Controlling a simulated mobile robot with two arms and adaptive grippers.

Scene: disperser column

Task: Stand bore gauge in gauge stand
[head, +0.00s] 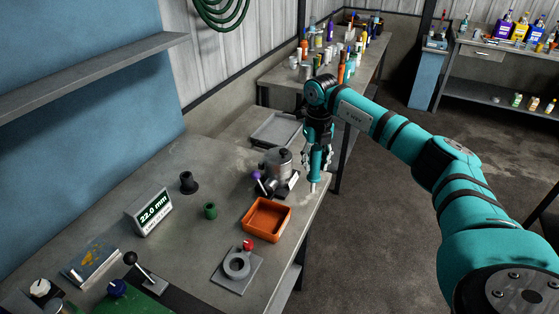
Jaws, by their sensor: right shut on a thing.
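My right gripper (317,158) points down over the right edge of the bench. It is shut on a slim teal tool with a pale metal tip, which looks like the bore gauge (314,178). The gauge hangs about upright, its tip close to the bench edge; I cannot tell if it touches. A black flanged holder, probably the gauge stand (188,184), stands upright on the bench to the left, well apart from the gripper. Its opening shows no tool in it. My left gripper is not in view.
A metal device with a purple knob (277,174) stands just left of the gauge. An orange tray (267,220), a green cup (210,211), a display reading 22.0 mm (149,211) and a ring on a plate (237,267) are nearer.

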